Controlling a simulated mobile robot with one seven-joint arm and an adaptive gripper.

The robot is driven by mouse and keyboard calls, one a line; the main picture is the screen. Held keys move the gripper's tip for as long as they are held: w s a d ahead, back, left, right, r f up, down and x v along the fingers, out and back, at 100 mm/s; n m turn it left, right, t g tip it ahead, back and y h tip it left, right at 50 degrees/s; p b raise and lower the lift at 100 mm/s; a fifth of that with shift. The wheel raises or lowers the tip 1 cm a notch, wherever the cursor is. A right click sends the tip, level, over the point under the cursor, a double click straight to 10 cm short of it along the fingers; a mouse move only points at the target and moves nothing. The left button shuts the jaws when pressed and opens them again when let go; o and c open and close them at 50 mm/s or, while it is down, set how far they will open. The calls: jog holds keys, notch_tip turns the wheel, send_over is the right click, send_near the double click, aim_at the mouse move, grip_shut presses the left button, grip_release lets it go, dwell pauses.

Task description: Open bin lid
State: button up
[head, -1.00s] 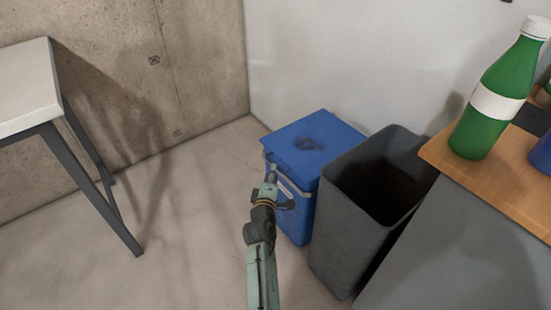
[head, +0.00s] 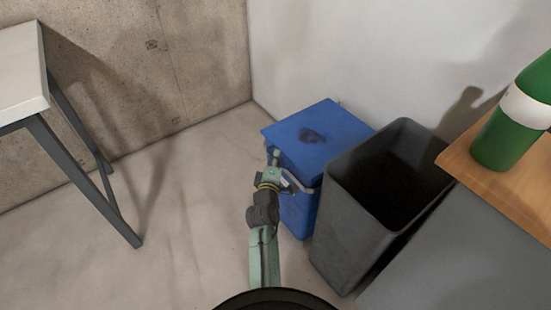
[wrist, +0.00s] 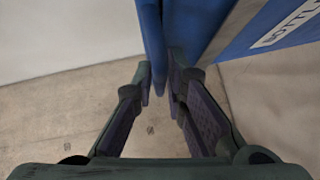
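The blue bin (head: 299,212) stands in the corner with its flat blue lid (head: 345,129) down on top. The lid has a dark round mark, and a pale handle bar runs across the bin's front. My gripper (head: 275,155) is at the lid's front edge, near the left corner. In the wrist view, the lid's edge (wrist: 151,30) runs between my two fingertips (wrist: 159,82), which are close together on either side of it. The fingers look shut on this edge, though the exact contact is dark. The bin's side (wrist: 235,38) shows part of a white label.
A grey open-topped bin (head: 338,226) stands close on the right. Beyond it is a wood-topped counter (head: 507,205) with a green bottle (head: 497,146). A white table (head: 22,75) is at left. Walls close in behind the blue bin; the floor (head: 185,225) at left is clear.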

grip_shut()
jog(key=shift+r, duration=0.1)
dwell(0.4)
